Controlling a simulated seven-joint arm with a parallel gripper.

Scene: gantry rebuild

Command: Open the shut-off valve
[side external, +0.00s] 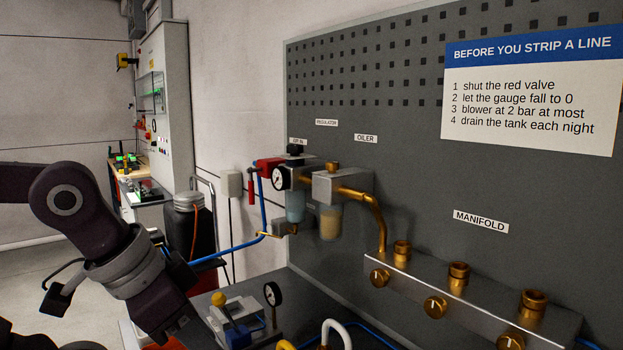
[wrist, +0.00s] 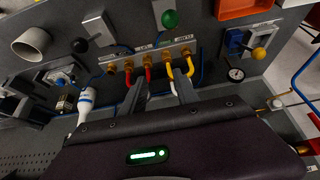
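The shut-off valve (side external: 268,166) is the red part at the inlet side of the regulator in the side view. Its red lever (side external: 251,191) hangs straight down. In the side view my arm comes in from the left, low down, and the gripper itself is out of frame.
The regulator's gauge (side external: 279,178) and the oiler (side external: 338,184) sit right beside the valve. A blue hose (side external: 240,243) runs below it. A yellow-knobbed device (side external: 230,318) sits on the bench below. A black tank (side external: 192,228) stands left.

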